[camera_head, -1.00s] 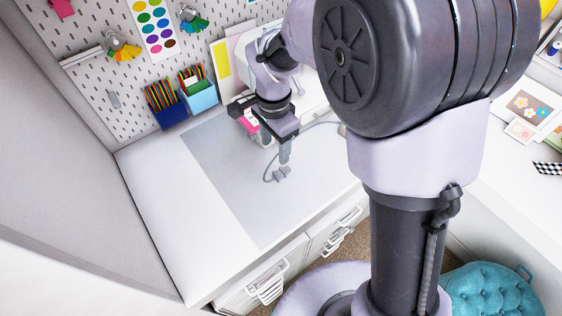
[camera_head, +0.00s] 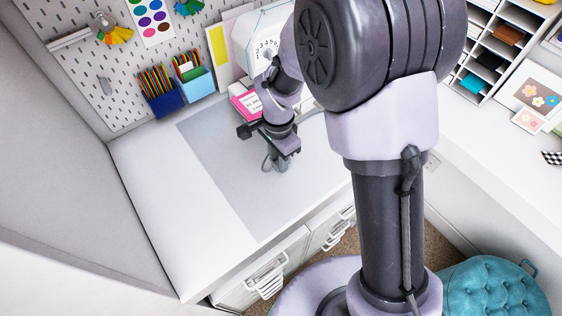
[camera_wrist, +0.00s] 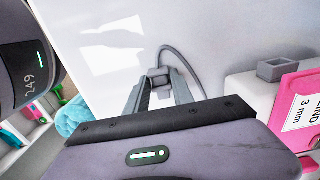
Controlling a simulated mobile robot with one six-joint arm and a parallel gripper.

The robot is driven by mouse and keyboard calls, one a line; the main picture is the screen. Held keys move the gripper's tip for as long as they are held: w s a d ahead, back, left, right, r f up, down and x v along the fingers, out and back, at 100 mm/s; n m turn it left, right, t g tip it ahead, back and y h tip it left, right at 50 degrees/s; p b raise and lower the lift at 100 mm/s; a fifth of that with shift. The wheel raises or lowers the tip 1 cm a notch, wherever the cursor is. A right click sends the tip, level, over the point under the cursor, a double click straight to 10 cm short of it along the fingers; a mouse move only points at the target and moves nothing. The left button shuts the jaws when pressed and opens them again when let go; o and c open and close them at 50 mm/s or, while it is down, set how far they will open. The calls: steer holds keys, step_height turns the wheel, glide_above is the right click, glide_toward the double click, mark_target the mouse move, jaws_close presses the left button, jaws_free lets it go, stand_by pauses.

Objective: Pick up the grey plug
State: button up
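In the head view my gripper (camera_head: 280,168) points down, low over the grey mat (camera_head: 228,175). There the plug is mostly hidden behind the fingers, and a little cable shows beside them.
A pink labelled box (camera_head: 246,104) and a white machine (camera_head: 262,40) with a number dial stand behind my gripper. Blue pencil cups (camera_head: 165,100) stand at the back left by the pegboard. The desk's left and front are clear.

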jaws_close()
steer(key=shift+r, duration=0.1)
